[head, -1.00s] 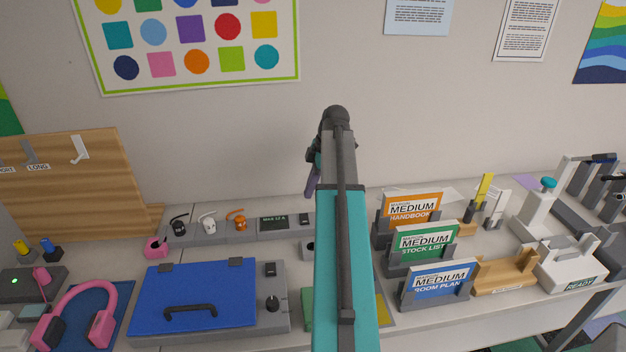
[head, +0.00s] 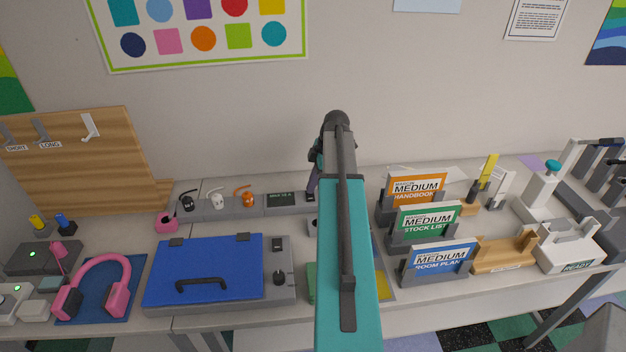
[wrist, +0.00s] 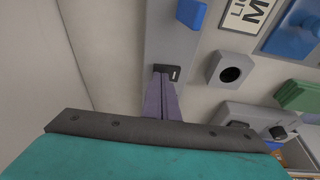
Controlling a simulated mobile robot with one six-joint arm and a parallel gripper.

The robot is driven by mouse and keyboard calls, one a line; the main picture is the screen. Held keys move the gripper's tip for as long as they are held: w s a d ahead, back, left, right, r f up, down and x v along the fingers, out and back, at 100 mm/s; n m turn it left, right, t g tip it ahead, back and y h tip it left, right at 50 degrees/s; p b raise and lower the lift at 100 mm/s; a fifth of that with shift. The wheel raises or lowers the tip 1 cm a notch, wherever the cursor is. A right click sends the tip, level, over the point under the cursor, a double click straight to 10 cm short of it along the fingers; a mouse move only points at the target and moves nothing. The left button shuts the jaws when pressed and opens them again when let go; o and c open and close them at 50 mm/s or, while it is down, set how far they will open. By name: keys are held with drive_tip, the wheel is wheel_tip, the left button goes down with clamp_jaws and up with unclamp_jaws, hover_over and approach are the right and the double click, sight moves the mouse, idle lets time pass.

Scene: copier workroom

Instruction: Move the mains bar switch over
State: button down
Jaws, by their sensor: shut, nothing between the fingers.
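The mains bar (head: 225,208) is a long grey strip along the wall, carrying a black, a white and an orange plug and a dark label panel. In the wrist view the bar (wrist: 163,45) runs upward past my fingertips.
A grey block with a round hole (wrist: 230,69) stands just beside the bar. A blue piece (wrist: 192,13) sits farther along it. A blue-lidded case (head: 205,268) lies in front left. Booklet holders (head: 428,263) stand right. The wall is close behind.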

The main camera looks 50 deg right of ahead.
drive_tip(key=shift+f, duration=0.2)
idle(0.3)
drive_tip(key=shift+w+d+f+b, duration=0.1)
drive_tip(key=shift+f+b, duration=0.05)
drive_tip(key=shift+b, duration=0.2)
drive_tip(key=shift+s+a, duration=0.2)
drive_tip(key=shift+s, duration=0.05)
drive_tip(key=shift+s+a, duration=0.35)
drive_tip(key=shift+s, duration=0.05)
drive_tip(key=shift+r, duration=0.3)
